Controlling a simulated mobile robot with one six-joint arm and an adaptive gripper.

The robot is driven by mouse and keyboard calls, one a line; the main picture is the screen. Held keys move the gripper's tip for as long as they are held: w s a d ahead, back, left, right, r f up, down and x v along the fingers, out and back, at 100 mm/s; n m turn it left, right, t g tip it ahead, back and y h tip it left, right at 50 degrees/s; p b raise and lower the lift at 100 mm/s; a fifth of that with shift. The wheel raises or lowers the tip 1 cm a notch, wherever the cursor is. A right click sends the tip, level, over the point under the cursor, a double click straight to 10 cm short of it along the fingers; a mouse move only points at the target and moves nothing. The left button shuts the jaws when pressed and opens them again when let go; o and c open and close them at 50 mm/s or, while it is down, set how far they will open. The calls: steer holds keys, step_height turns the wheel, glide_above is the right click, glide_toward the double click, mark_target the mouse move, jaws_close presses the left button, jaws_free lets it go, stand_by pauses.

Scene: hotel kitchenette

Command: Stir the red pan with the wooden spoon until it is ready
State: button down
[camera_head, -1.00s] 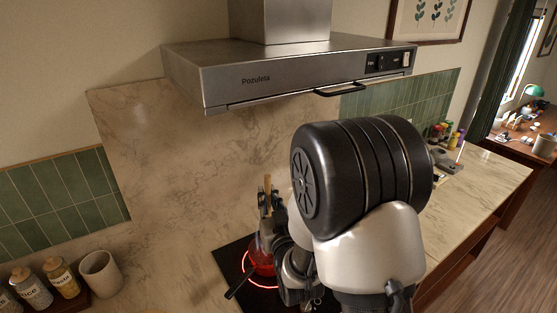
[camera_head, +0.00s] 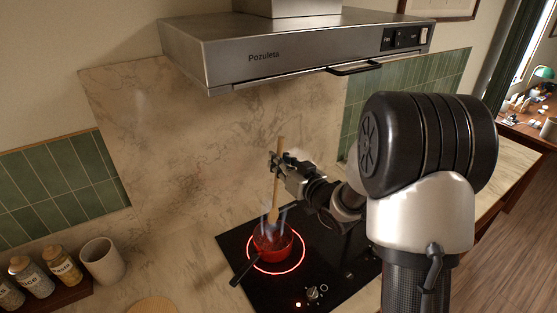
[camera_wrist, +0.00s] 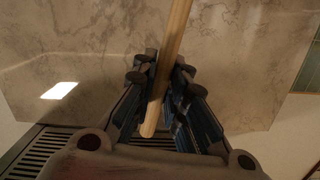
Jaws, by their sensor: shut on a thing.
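The red pan (camera_head: 273,244) sits on a glowing red burner ring of the black hob, its dark handle pointing to the lower left. Bluish-white wisps rise from it. My gripper (camera_head: 277,160) is shut on the wooden spoon (camera_head: 273,208) by the upper handle. The spoon stands nearly upright with its head low over the pan. I cannot tell if the head touches the contents. In the wrist view the spoon's handle (camera_wrist: 172,70) runs between my two fingers, and the pan is out of sight there.
The black hob (camera_head: 325,262) has a lit red light and a knob (camera_head: 315,292) at its front. The steel hood (camera_head: 300,58) hangs above. Labelled jars (camera_head: 62,271) and a beige cup (camera_head: 102,260) stand at the left. A round wooden board (camera_head: 153,305) lies at the front edge.

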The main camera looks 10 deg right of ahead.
step_height(320, 180, down, 11)
steer(key=b, duration=0.8)
steer(key=shift+s+a+b, duration=0.15)
steer(key=shift+b, duration=0.25)
steer(key=shift+r, duration=0.15)
